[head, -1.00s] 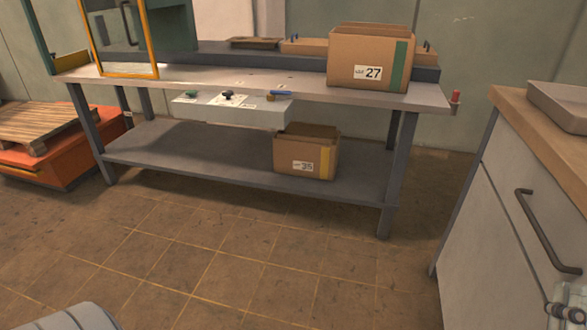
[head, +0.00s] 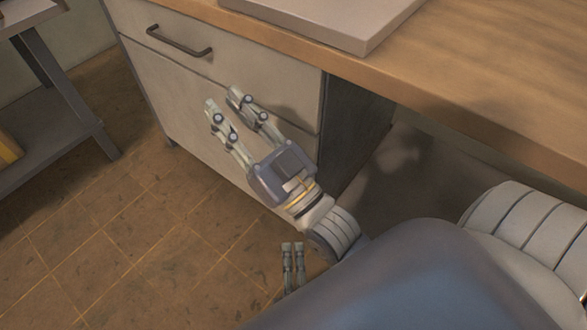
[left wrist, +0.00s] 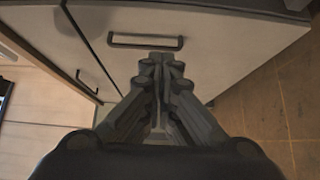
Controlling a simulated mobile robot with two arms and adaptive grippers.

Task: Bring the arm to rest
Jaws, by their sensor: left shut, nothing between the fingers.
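My left gripper (head: 292,250) is low in the head view, a small pair of fingers side by side, pointing up in the picture. It is shut and empty. In the left wrist view its fingertips (left wrist: 160,62) meet just below a drawer handle in the picture; I cannot tell how far apart they are. My right gripper (head: 222,97) is larger in the head view, in front of the pale cabinet (head: 195,115). Its two fingers are spread apart with nothing between them. Whether it touches the cabinet front is not clear.
A dark bar handle (head: 178,42) sticks out from the drawer; a handle also shows in the left wrist view (left wrist: 146,42). Tiled floor (head: 120,240) is clear at the left, beside a bench leg (head: 68,90).

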